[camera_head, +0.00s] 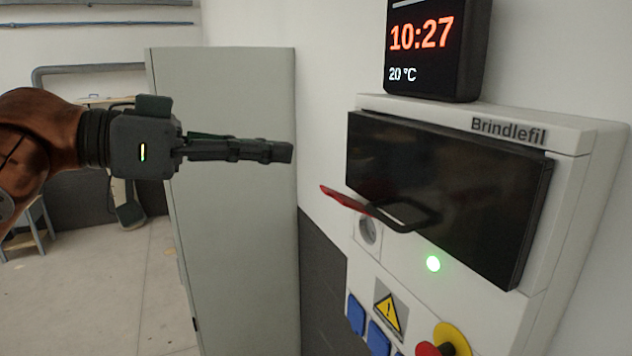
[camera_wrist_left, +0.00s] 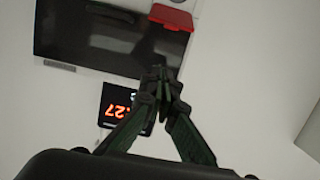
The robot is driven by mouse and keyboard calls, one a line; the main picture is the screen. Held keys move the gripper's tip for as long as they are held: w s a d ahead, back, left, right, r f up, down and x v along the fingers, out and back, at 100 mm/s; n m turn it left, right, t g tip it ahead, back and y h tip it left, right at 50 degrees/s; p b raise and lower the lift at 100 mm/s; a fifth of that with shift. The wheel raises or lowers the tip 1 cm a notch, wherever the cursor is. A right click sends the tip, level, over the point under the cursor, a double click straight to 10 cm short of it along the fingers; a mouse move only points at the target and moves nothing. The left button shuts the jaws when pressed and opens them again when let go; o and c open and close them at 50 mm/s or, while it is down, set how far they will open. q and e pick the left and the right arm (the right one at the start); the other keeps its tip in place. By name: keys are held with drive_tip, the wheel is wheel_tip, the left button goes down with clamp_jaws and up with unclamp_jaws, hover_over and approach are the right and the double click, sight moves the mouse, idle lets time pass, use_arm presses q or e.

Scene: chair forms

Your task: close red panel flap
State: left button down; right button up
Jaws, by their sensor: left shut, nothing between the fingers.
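The red panel flap (camera_head: 345,198) stands open at the lower left of the black screen, seen nearly edge-on. In the left wrist view the flap (camera_wrist_left: 171,18) shows as a red plate at the top. My left gripper (camera_head: 288,152) is shut and empty, pointing right, up and left of the flap and apart from it in the picture. Its closed fingers (camera_wrist_left: 160,76) also show in the wrist view. My right gripper is not in view.
The white wall cabinet (camera_head: 572,215) carries a wide black screen (camera_head: 450,180), a green lamp (camera_head: 433,264), blue sockets (camera_head: 378,336) and a red-and-yellow knob (camera_head: 452,338). A black clock (camera_head: 435,45) sits on top. A tall grey cabinet (camera_head: 235,230) stands behind my left gripper.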

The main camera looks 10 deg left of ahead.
use_arm(q)
drive_tip(key=p, duration=0.2)
hover_over(345, 200)
drive_tip(key=a, duration=0.2)
drive_tip(key=shift+w+a+f, duration=0.1)
drive_tip(key=shift+w+f, duration=0.25)
drive_tip(key=shift+f, duration=0.35)
drive_tip(key=f, duration=0.1)
drive_tip(key=a+f, duration=0.1)
drive_tip(key=s+a+f, duration=0.1)
drive_tip(key=shift+f, duration=0.25)
drive_tip(key=shift+w+f+b, duration=0.1)
drive_tip(key=shift+f+b, duration=0.05)
drive_tip(key=shift+b, duration=0.15)
